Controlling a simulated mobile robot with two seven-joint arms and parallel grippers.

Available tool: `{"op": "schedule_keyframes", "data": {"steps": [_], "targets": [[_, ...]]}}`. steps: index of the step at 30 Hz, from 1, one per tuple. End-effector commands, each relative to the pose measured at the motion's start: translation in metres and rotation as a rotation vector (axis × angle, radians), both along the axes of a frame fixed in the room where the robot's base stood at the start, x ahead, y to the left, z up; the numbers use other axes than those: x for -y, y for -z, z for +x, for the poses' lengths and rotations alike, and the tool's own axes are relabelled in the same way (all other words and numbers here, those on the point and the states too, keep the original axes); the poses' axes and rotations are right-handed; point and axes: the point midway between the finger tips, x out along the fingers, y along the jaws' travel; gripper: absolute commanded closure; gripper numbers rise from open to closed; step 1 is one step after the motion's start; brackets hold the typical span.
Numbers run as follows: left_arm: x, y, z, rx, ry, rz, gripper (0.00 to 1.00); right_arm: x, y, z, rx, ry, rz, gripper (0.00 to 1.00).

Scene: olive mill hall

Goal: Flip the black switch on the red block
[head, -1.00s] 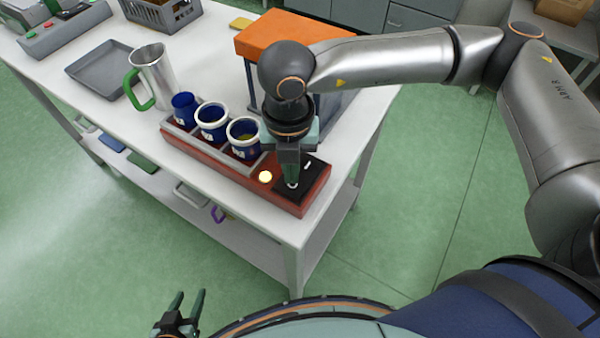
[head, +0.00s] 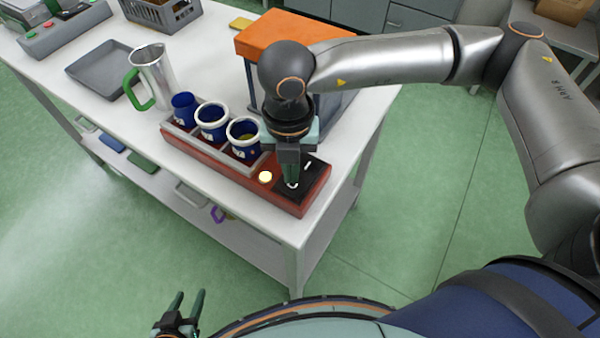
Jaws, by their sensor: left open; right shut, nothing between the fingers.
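The red block (head: 240,183) lies along the front edge of the white table and carries several blue cups in a grey holder. At its right end is a black switch plate (head: 313,178) with small white marks. A round light on the block (head: 265,176) glows pale yellow beside the plate. My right gripper (head: 291,184) points down, shut and empty, with its fingertips at the black plate; whether they touch it I cannot tell. The gripper hides part of the switch. My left gripper (head: 188,305) is open and empty, low in front of the table.
An orange-topped box (head: 262,38) stands behind my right gripper. A grey crate (head: 160,13) is at the back. The table's right front corner is clear.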

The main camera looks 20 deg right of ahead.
Motion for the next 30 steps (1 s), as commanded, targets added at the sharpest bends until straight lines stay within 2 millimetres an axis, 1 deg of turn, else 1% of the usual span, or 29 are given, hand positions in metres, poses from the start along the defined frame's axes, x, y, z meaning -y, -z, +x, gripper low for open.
{"op": "schedule_keyframes", "data": {"steps": [30], "targets": [[0.0,0.015,0.0,-0.001,0.0,0.0,0.5,0.0,0.014,0.0,0.0,0.0,0.0,1.0]]}}
